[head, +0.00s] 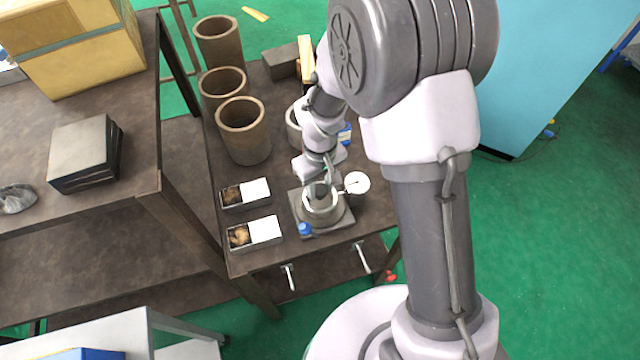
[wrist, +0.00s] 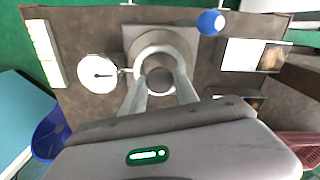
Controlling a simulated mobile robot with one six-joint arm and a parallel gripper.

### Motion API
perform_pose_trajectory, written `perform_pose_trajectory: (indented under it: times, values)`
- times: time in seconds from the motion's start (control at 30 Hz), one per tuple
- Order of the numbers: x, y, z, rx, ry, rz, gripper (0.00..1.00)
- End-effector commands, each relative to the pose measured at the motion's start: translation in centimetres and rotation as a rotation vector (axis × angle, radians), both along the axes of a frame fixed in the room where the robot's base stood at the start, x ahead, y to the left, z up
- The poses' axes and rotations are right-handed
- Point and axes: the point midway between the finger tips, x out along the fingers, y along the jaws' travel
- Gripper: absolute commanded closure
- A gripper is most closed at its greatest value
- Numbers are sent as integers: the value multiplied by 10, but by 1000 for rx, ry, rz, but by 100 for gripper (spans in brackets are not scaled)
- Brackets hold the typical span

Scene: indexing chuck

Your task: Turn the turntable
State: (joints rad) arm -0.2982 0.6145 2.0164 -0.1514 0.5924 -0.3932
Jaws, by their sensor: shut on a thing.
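The turntable (head: 311,213) is a grey ring-shaped chuck on a square grey base plate, near the front of the dark table in the head view. It also shows in the wrist view (wrist: 187,44), with a grey round piece (wrist: 160,81) at its middle. A blue ball-shaped knob (head: 305,229) sits at the base's front left corner; it shows in the wrist view too (wrist: 210,22). A white round dial (head: 357,183) stands beside the ring at the right. My gripper (wrist: 160,88) reaches down into the ring and is shut on the central piece. Its exact contact is partly hidden.
Two small trays (head: 246,193) (head: 254,234) with brown and white contents lie left of the turntable. Several brown pots (head: 243,130) stand behind them. A dark block (head: 281,61) lies at the back. Two handles (head: 290,277) stick out below the table's front edge.

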Motion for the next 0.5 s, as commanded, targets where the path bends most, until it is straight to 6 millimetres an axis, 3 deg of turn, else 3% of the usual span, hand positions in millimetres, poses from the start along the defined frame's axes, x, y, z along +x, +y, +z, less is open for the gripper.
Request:
perform_pose_trajectory:
  times: [0.37, 0.4, 0.5]
  values:
    - [1, 0, 1, 1, -3, 3, 100]
    - [1, 0, 1, 1, -3, 3, 58]
    - [1, 0, 0, 0, -2, 3, 44]
